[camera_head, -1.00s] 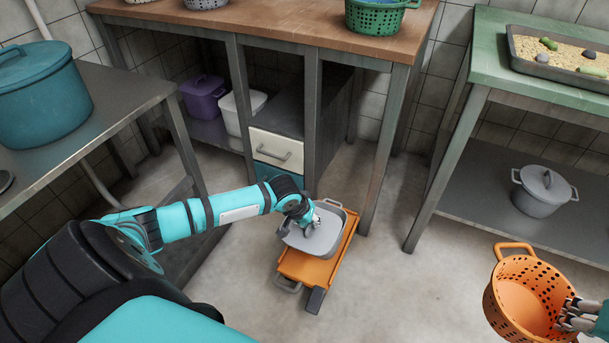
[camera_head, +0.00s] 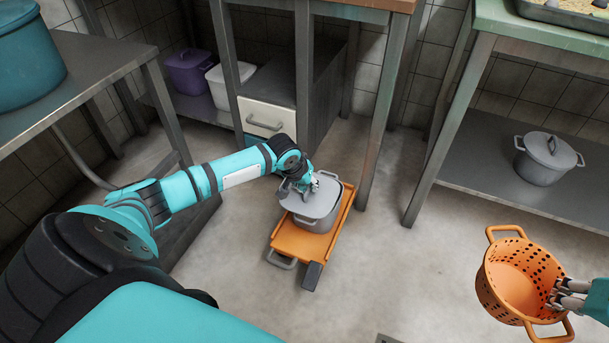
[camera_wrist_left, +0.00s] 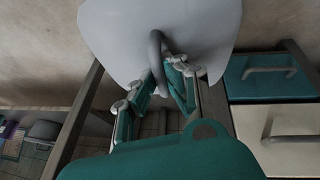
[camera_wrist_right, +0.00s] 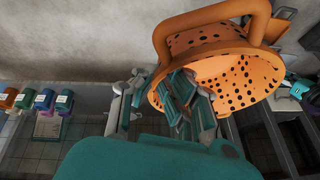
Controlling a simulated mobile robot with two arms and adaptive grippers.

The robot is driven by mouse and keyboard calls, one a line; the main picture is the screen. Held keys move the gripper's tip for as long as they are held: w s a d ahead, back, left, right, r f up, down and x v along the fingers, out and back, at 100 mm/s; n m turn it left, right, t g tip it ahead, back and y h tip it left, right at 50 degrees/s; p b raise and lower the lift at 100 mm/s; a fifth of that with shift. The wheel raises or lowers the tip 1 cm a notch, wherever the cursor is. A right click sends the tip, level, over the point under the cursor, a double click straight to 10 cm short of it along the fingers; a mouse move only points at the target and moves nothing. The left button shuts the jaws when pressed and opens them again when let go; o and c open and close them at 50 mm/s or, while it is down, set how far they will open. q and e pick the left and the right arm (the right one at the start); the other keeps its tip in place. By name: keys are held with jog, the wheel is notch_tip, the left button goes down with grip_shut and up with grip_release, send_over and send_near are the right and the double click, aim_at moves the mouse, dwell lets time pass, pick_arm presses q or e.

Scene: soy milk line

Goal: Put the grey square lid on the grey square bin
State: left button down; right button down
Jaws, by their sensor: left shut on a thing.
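The grey square lid (camera_head: 318,207) is at the grey square bin (camera_head: 322,224), covering most or all of its opening. I cannot tell whether the lid rests on the rim or is slightly above it. The bin stands on an orange trolley (camera_head: 292,243) on the floor. My left gripper (camera_head: 305,186) is shut on the lid's handle. In the left wrist view the lid (camera_wrist_left: 120,35) and its looped handle (camera_wrist_left: 157,62) show between the fingers; the bin is hidden there. My right gripper (camera_head: 562,292) is shut on an orange perforated basket (camera_head: 515,285), held by its side.
A wooden-topped table (camera_head: 387,100) with legs and a drawer unit (camera_head: 265,118) stands behind the trolley. A metal table (camera_head: 95,85) is at left. A green table (camera_head: 545,45) at right has a grey pot (camera_head: 547,160) on its shelf.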

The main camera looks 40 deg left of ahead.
aim_at(320, 182)
pick_arm(q)
jog(key=shift+w+a+f+b, duration=0.1)
jog(key=shift+w+f+b, duration=0.15)
jog(key=shift+w+b, duration=1.05)
jog(key=shift+w+f+b, duration=0.2)
jog(key=shift+w+b, duration=0.8)
jog(key=shift+b, duration=0.55)
jog(key=shift+f, duration=0.1)
jog(key=shift+f+p, duration=0.35)
jog(key=shift+f, duration=0.25)
jog(key=shift+s+a+p, duration=0.1)
jog(key=shift+a+p, duration=0.05)
jog(key=shift+p, duration=0.6)
jog(key=shift+f, duration=0.45)
jog(key=c, duration=1.4)
grip_release()
jog(key=shift+o, duration=0.2)
